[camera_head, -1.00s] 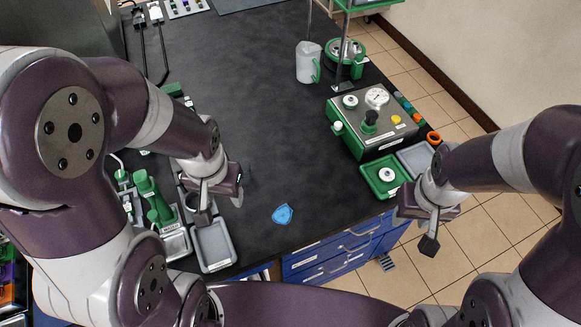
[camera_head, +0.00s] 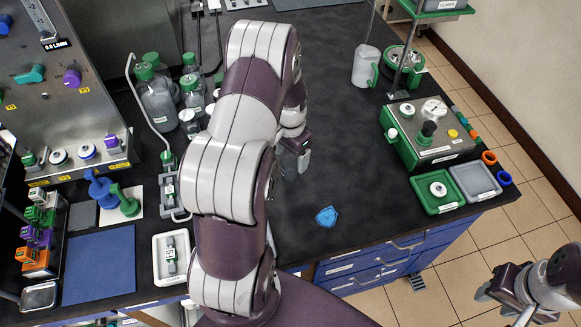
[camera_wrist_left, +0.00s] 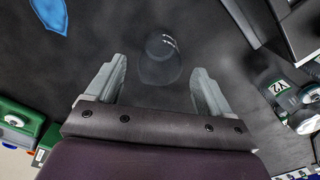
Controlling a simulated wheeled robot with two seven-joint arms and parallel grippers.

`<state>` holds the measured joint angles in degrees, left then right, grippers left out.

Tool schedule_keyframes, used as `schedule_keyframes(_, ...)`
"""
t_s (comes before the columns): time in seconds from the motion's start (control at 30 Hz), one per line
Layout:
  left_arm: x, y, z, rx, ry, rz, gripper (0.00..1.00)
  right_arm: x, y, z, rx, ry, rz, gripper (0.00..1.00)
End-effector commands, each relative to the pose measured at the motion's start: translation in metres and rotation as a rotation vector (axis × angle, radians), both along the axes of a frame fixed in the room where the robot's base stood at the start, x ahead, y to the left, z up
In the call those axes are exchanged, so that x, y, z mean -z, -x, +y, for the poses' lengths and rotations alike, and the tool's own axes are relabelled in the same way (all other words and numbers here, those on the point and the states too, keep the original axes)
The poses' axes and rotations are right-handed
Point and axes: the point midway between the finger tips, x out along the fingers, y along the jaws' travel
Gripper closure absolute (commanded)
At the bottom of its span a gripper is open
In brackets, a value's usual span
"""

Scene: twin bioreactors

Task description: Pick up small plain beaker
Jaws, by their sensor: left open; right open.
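A small clear beaker (camera_wrist_left: 160,62) stands on the dark bench in the left wrist view. It is see-through, with small white marks on its side. My left gripper (camera_wrist_left: 158,72) is open, with one finger on each side of the beaker's near part in the picture. I cannot tell whether either finger touches it. In the head view my left gripper (camera_head: 293,160) is over the middle of the bench, and I cannot make out the beaker there. My right gripper (camera_head: 502,300) is open and empty at the lower right, beyond the bench's edge.
A blue flat piece (camera_head: 326,216) lies near the front edge. A green control box (camera_head: 430,134) and trays (camera_head: 437,192) stand at the right. A jug (camera_head: 364,66) is behind. Bottles (camera_head: 157,100) and racks fill the left. The middle is mostly clear.

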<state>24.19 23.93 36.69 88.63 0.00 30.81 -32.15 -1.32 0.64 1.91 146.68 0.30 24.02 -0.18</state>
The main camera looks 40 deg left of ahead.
Motion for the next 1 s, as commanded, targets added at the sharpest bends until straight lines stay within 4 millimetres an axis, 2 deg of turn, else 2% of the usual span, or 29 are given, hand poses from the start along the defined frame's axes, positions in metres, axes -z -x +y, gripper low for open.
schedule_keyframes(0.07,0.012,0.002,0.000,0.000,0.002,0.004,0.19,-0.011,0.000,0.000,0.000,0.000,0.000,0.57)
schedule_keyframes(0.2,0.033,0.001,0.000,0.000,0.001,0.002,0.19,-0.011,0.000,0.000,0.000,0.000,0.000,0.57)
schedule_keyframes(0.43,0.036,0.000,0.000,0.000,-0.001,-0.001,0.19,-0.010,0.000,0.000,0.000,0.000,0.000,0.57)
schedule_keyframes(0.6,0.035,0.000,0.000,0.000,-0.001,-0.001,0.74,-0.010,0.000,0.000,0.000,0.000,0.000,0.57)
schedule_keyframes(0.63,0.035,0.000,0.000,0.000,-0.001,-0.001,0.77,-0.010,0.000,0.000,0.000,0.000,0.000,0.57)
schedule_keyframes(1.0,0.031,0.000,0.000,0.000,-0.001,-0.001,0.78,-0.008,0.000,0.000,0.000,0.000,0.000,0.57)
